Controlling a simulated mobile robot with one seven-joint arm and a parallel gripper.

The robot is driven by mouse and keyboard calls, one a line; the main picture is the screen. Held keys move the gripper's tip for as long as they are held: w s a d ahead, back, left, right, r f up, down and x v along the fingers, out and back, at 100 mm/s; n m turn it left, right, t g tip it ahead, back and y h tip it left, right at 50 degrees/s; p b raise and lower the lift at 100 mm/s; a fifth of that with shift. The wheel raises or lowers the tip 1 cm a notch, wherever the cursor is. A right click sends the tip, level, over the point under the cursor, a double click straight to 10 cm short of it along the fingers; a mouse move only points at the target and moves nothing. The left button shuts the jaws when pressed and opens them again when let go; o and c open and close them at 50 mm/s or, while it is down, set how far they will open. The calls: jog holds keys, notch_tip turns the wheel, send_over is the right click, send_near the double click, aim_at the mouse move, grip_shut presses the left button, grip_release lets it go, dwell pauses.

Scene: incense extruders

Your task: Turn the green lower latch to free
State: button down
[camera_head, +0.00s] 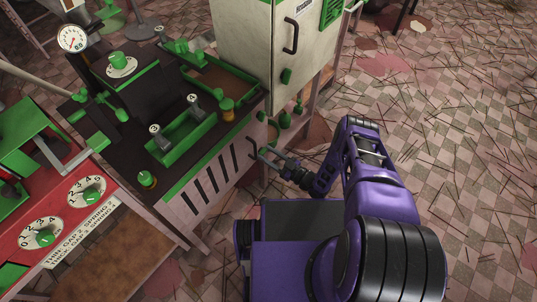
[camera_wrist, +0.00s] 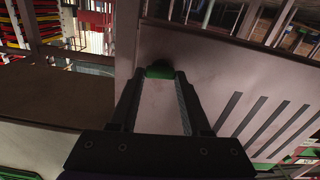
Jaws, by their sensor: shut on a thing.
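In the wrist view the green lower latch (camera_wrist: 160,72) is a small rounded green piece on a pale slotted panel (camera_wrist: 205,75). It sits between the tips of my gripper (camera_wrist: 160,78), which is shut on it. The latch's exact turn angle cannot be told. In the head view my gripper (camera_head: 263,154) reaches the right end of the same slotted front panel (camera_head: 215,182), under the dark worktop. The latch itself cannot be made out clearly there.
A white cabinet (camera_head: 257,45) with a black handle and green knob (camera_head: 286,76) stands behind. Green fittings (camera_head: 285,120) are near my gripper. A red machine (camera_head: 75,200) with numbered dials is at left. The tiled floor (camera_head: 440,130) at right is open, strewn with thin sticks.

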jog(key=n, duration=1.3)
jog(key=shift+a+f, duration=0.1)
jog(key=shift+n, duration=0.3)
jog(key=shift+c, duration=1.8)
grip_release()
jog(key=shift+s, duration=0.1)
